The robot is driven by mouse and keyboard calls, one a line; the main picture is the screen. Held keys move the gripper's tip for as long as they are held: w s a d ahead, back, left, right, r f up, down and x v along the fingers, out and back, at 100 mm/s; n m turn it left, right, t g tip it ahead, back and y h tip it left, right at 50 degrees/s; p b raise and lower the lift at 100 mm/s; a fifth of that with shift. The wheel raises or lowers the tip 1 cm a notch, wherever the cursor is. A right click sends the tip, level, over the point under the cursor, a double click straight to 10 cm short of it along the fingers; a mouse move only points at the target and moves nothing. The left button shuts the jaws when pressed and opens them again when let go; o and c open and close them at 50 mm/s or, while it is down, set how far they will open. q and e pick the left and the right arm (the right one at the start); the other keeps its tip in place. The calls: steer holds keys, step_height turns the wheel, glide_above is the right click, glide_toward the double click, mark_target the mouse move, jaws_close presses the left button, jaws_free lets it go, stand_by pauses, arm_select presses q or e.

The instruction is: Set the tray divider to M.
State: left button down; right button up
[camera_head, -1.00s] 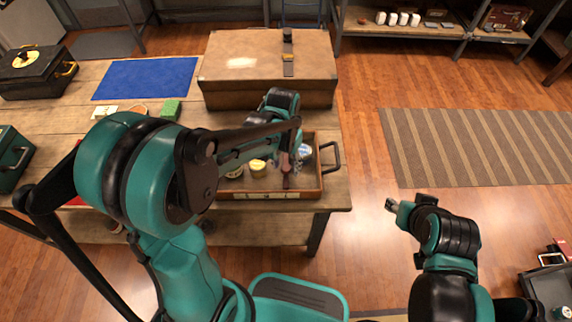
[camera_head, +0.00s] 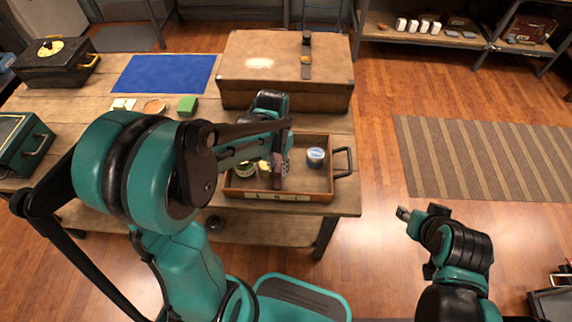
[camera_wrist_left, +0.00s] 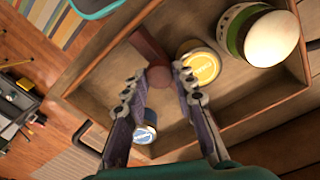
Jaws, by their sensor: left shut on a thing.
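The wooden tray (camera_head: 318,197) sits at the table's near right corner, with small pale labels (camera_head: 275,197) on its front edge; I cannot read their letters. The reddish-brown divider (camera_wrist_left: 148,45) stands inside the tray, with a round knob (camera_wrist_left: 158,78) at its end. My left gripper (camera_head: 278,172) is over the tray's middle, its fingers (camera_wrist_left: 159,84) closed around the divider's knob. The divider (camera_head: 277,185) is near the middle label, partly hidden by the gripper. My right gripper (camera_head: 403,214) is away from the table over the floor; its jaws are too small to judge.
A yellow-lidded tin (camera_wrist_left: 202,67) and a green-and-white jar (camera_wrist_left: 262,35) stand on one side of the divider, a blue-lidded tin (camera_head: 316,157) on the other. A tray handle (camera_head: 343,162) sticks out at right. A large brown case (camera_head: 285,70) stands behind.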

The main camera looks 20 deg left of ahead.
arm_select(q)
steer(key=c, duration=1.2)
jaws_free()
steer(key=shift+r, duration=0.1)
step_height(320, 180, up, 12)
steer(key=shift+a, duration=0.2)
steer(key=s+d+f+n+t, duration=0.1)
steer(key=s+n+t, duration=0.1)
steer(key=s+t, duration=0.5)
steer(key=shift+s+d, duration=0.4)
steer(key=shift+s, duration=0.6)
